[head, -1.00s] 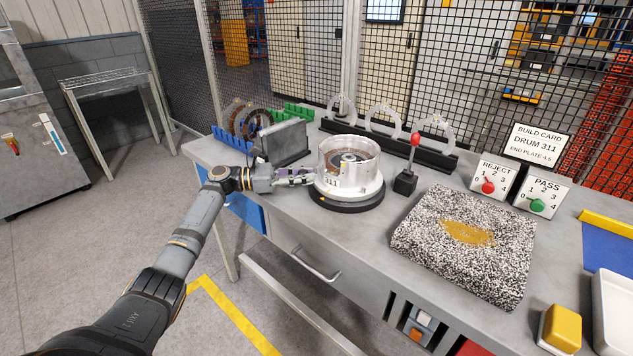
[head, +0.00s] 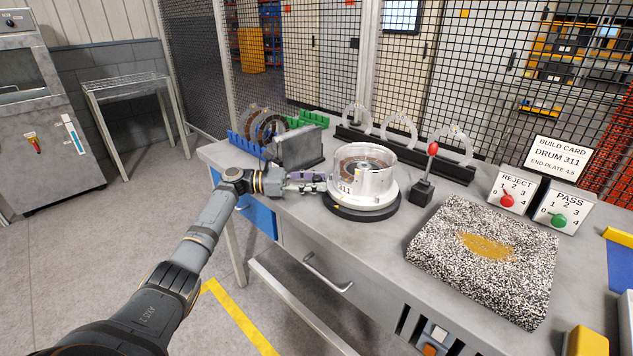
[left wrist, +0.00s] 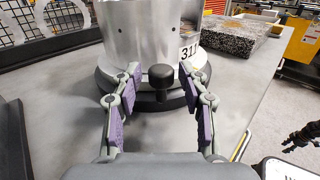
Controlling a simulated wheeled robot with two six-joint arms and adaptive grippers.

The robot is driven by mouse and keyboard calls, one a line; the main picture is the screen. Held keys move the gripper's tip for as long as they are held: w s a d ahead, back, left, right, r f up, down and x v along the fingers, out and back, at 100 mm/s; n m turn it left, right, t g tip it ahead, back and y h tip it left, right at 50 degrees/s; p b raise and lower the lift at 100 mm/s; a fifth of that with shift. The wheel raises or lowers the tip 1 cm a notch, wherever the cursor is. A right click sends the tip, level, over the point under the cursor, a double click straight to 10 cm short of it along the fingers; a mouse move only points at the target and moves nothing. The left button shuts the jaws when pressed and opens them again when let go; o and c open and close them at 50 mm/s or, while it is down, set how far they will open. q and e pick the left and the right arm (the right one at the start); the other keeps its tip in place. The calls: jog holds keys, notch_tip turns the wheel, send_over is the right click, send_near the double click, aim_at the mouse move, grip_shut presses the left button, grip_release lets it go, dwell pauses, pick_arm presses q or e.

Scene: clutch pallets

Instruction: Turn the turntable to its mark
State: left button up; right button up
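The turntable (head: 362,209) is a pale disc on a round black base on the bench. A silver drum (head: 377,186) labelled 311 stands upright on it. A small yellow mark (head: 335,207) shows on the black base. A black knob (left wrist: 161,76) sticks out from the turntable's near side in the left wrist view. My left gripper (head: 322,183) is at the turntable's left side. In the left wrist view its purple-padded fingers are open, one on each side of the knob, with gaps showing. A dark shape at that view's right edge may be my right gripper (left wrist: 302,137), cut off.
A black post with a red-tipped lever (head: 427,180) stands just right of the turntable. A grey block (head: 298,148) and ring racks stand behind left. A speckled pad (head: 485,258), REJECT counter (head: 510,192) and PASS counter (head: 562,212) are right. Bare bench lies in front.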

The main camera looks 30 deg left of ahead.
pick_arm(q)
jog(key=shift+d+r, duration=0.1)
jog(key=shift+d, duration=0.1)
jog(key=v, duration=1.2)
jog(key=shift+w, duration=0.1)
